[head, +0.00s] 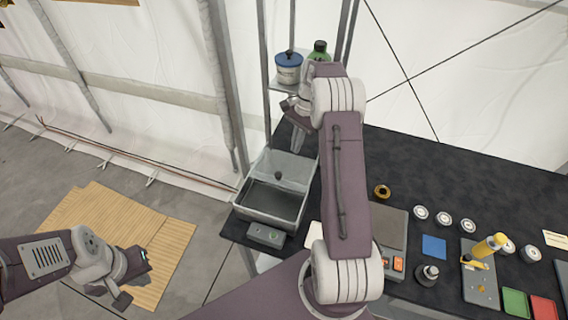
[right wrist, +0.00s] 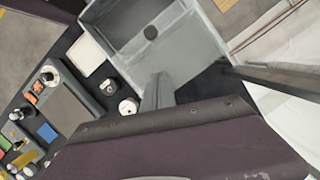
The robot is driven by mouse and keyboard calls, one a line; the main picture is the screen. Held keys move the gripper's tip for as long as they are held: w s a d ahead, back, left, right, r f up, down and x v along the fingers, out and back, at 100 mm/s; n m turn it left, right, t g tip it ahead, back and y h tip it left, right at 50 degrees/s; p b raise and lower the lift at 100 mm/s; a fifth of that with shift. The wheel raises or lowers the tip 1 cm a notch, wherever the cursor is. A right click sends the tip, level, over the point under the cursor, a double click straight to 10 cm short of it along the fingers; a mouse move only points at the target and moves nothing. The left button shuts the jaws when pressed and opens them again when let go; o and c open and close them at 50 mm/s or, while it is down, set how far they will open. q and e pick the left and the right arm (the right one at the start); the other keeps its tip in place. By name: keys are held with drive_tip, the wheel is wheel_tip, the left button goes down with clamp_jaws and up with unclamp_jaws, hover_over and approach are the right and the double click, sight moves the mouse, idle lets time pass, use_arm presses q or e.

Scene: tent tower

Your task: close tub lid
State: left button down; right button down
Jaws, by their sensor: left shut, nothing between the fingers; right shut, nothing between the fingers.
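The grey metal tub (head: 262,216) stands at the left end of the black table, its dark inside showing at the front. Its pale, see-through lid (head: 292,172) with a black knob (head: 278,175) is at the tub's back half; I cannot tell its exact tilt. My left gripper (head: 135,278) is shut and empty over the floor, away from the tub.
A control box (head: 265,236) sits at the tub's front. A rack behind holds a blue-lidded jar (head: 288,67) and a green bottle (head: 320,50). A scale (head: 390,228), several small jars and a yellow tool (head: 490,245) lie to the right. A wooden mat (head: 150,225) is on the floor.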

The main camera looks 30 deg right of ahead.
sight(286, 173)
drive_tip(key=p+x, duration=0.1)
drive_tip(key=x, duration=0.4)
drive_tip(key=shift+s+f, duration=0.2)
drive_tip(key=shift+f, duration=0.05)
drive_tip(key=a+p, duration=0.1)
drive_tip(key=a, duration=0.2)
drive_tip(key=shift+s+a+p, duration=0.15)
drive_tip(key=shift+s+p, duration=0.2)
drive_tip(key=shift+s, duration=0.05)
drive_tip(key=shift+a, duration=0.4)
drive_tip(key=shift+f, duration=0.1)
drive_tip(key=shift+s+d, duration=0.1)
drive_tip(key=shift+d, duration=0.05)
